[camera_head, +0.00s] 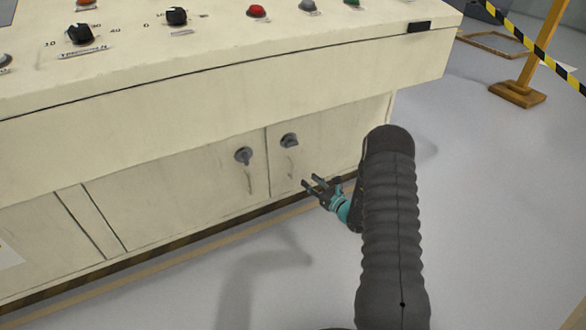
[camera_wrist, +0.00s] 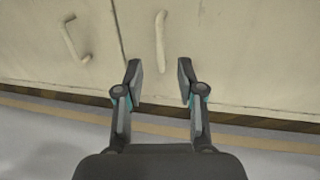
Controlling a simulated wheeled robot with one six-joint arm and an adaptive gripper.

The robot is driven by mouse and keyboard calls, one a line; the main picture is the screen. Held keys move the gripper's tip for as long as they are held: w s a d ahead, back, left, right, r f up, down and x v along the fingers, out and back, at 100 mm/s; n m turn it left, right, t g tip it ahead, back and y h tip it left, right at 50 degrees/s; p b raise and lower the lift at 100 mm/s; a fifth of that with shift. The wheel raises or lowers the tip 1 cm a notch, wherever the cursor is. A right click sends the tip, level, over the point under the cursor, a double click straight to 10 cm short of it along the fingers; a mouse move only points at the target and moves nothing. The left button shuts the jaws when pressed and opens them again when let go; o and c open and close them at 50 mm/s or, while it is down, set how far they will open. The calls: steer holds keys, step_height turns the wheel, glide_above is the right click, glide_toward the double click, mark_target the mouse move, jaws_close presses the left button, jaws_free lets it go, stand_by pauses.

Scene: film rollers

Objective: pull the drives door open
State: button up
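The cream cabinet has two doors side by side, the left door (camera_head: 190,190) and the right door (camera_head: 330,140). No label shows which is the drives door. Each has a grey knob and a pale bar handle below it. The right door's handle (camera_head: 291,165) also shows in the wrist view (camera_wrist: 161,40), upright and ahead of my fingertips, roughly centred between them. The left door's handle (camera_head: 249,180) is at the upper left of the wrist view (camera_wrist: 74,39). My gripper (camera_head: 310,184) is open and empty, fingers (camera_wrist: 161,78) apart, below and short of the right handle. Both doors look shut.
The control panel top (camera_head: 230,50), with knobs and buttons, overhangs the doors. Grey floor (camera_head: 480,220) is open to the right. A wooden post (camera_head: 530,70) with striped tape stands behind.

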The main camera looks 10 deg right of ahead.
mark_target(293, 177)
steer(key=x, duration=1)
steer(key=shift+w+a, duration=0.15)
steer(key=shift+w, duration=0.05)
jaws_close()
